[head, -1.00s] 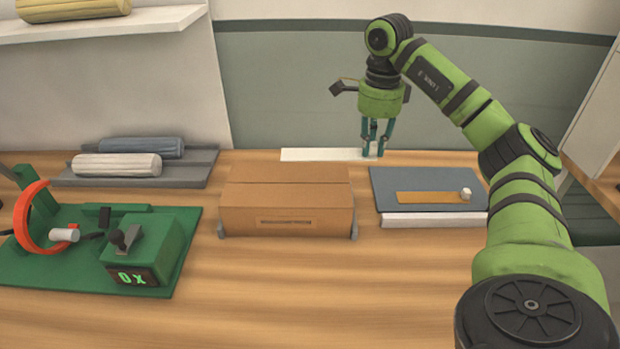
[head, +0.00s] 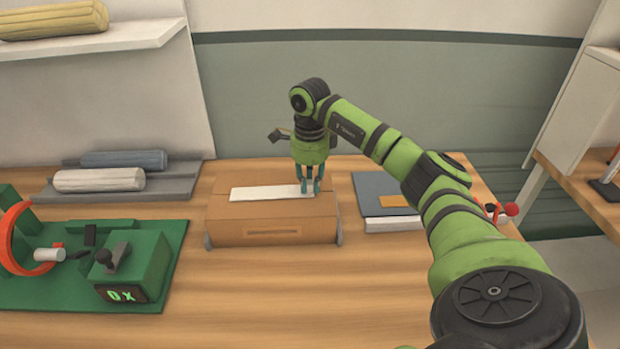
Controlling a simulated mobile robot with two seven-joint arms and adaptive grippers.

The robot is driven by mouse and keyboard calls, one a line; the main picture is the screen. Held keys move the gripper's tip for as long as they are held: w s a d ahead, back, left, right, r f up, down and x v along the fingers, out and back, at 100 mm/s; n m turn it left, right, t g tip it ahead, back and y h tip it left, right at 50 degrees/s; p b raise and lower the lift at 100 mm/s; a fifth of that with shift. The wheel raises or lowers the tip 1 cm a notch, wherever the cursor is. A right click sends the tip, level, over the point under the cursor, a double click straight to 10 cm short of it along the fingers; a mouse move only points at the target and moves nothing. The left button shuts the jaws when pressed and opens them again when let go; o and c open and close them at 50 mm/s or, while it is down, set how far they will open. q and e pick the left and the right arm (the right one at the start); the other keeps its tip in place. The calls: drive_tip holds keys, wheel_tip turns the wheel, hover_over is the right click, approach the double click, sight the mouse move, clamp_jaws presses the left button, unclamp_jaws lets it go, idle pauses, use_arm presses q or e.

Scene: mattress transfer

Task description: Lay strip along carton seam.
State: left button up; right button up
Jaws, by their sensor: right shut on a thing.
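The brown carton (head: 225,225) sits closed on the wooden table, near the middle of the head view. A white strip (head: 262,193) lies lengthwise over the carton's top; I cannot tell whether it touches the top or hovers just above it. The carton's seam is not clearly visible beside the strip. My right gripper (head: 311,193) points down over the right part of the carton top and is shut on the strip's right end. My left gripper is not in view.
A green fixture (head: 170,245) with an orange ring stands at the left. A grey tray (head: 180,188) with two rolls is behind it. A blue-grey board (head: 369,188) lies right of the carton, partly behind my arm. The table in front of the carton is clear.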

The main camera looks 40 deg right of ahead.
drive_tip(key=o, duration=0.8)
drive_tip(key=shift+f, duration=0.1)
wheel_tip(320, 180, up, 8)
drive_tip(key=shift+f+b, duration=0.15)
drive_tip(key=shift+b, duration=0.6)
drive_tip(key=shift+r+p, duration=0.75)
drive_tip(key=shift+r, duration=1.6)
